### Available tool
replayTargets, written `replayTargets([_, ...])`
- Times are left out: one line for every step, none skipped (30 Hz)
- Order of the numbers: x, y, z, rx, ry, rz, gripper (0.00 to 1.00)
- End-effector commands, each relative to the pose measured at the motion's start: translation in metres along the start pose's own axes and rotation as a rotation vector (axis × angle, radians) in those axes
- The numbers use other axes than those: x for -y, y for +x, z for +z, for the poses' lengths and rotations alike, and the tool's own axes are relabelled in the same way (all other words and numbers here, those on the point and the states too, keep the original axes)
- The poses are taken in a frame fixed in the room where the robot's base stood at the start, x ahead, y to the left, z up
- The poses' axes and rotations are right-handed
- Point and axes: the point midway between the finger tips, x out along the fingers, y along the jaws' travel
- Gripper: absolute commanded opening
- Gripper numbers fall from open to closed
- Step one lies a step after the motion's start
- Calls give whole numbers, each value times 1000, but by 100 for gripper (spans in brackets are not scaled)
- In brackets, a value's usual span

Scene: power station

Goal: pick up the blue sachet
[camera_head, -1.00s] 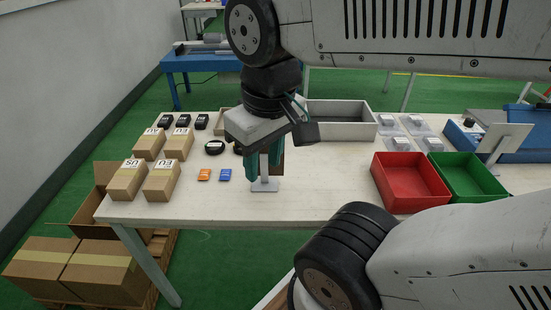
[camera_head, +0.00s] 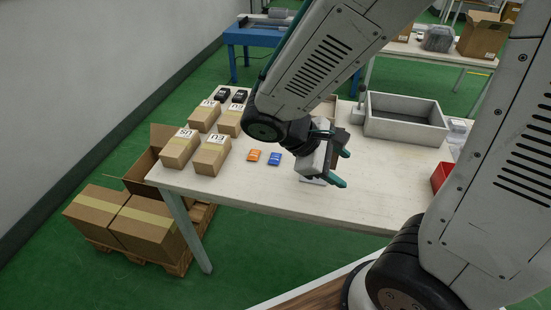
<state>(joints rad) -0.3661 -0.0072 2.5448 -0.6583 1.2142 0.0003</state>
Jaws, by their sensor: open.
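The blue sachet (camera_head: 274,159) lies flat on the white table, just right of an orange sachet (camera_head: 253,155). My gripper (camera_head: 343,168) is to the right of the blue sachet, above the table and apart from it. Its green fingers are spread with nothing between them, and they point to the right in the picture. My arm hides the table behind the gripper.
Cardboard boxes marked US and EU (camera_head: 211,156) stand left of the sachets on the white table (camera_head: 240,190). A grey tray (camera_head: 405,127) is at the back right, and a red bin (camera_head: 440,178) is partly hidden by my arm. The table front is clear.

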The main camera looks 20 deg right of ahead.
Motion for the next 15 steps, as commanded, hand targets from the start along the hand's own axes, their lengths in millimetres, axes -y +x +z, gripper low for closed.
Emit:
replayTargets([-4,7,-14,43,-92,78,55])
replayTargets([-8,10,-21,63,-144,128,55])
replayTargets([-13,14,-32,87,-215,196,55])
replayTargets([-17,16,-42,103,-270,248,55])
replayTargets([-20,18,-52,118,-326,302,55])
replayTargets([-24,21,-66,135,-404,374,55])
replayTargets([-26,22,-77,146,-465,430,55])
replayTargets([-29,23,-90,155,-526,487,55])
replayTargets([-31,24,-107,163,-609,564,55])
replayTargets([-32,24,-120,167,-672,621,55])
replayTargets([-32,24,-134,168,-735,678,55])
replayTargets([-31,23,-153,165,-815,753,55])
replayTargets([-30,22,-165,160,-869,803,55])
replayTargets([-28,21,-177,153,-917,850,55])
replayTargets([-26,18,-190,143,-972,905,55])
